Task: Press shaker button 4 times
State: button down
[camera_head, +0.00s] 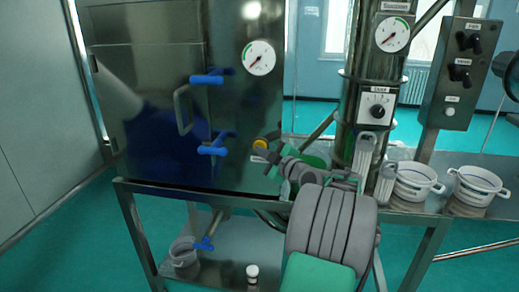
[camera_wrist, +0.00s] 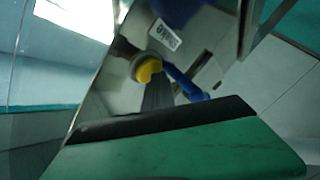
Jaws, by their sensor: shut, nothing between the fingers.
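The shaker button (camera_head: 260,144) is a round yellow button on the front of the steel cabinet, right of the lower blue handle. It also shows in the wrist view (camera_wrist: 147,70), beside a tilted "Shaker" label (camera_wrist: 163,35). My gripper (camera_head: 272,160) is shut and empty, just below and right of the button. In the wrist view its dark grey fingertips (camera_wrist: 156,86) point at the button and lie close to it. I cannot tell whether they touch it. My green and grey arm hides part of the frame below.
Blue handles (camera_head: 207,79) (camera_head: 213,149) stick out from the steel cabinet (camera_head: 140,120). A control box (camera_head: 458,75) and a column with a dial (camera_head: 377,106) stand to the right. White pots (camera_head: 416,181) sit on the right shelf.

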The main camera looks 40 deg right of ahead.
jog(key=shift+w+d, duration=0.25)
jog(key=shift+d, duration=0.15)
dwell(0.3)
jog(key=shift+b, duration=0.3)
jog(key=shift+s+a+b, duration=0.75)
jog(key=shift+a+b, duration=0.2)
jog(key=shift+b, duration=0.05)
jog(key=s+a+b, duration=0.1)
jog(key=a+b, duration=0.1)
jog(key=s+a+b, duration=0.2)
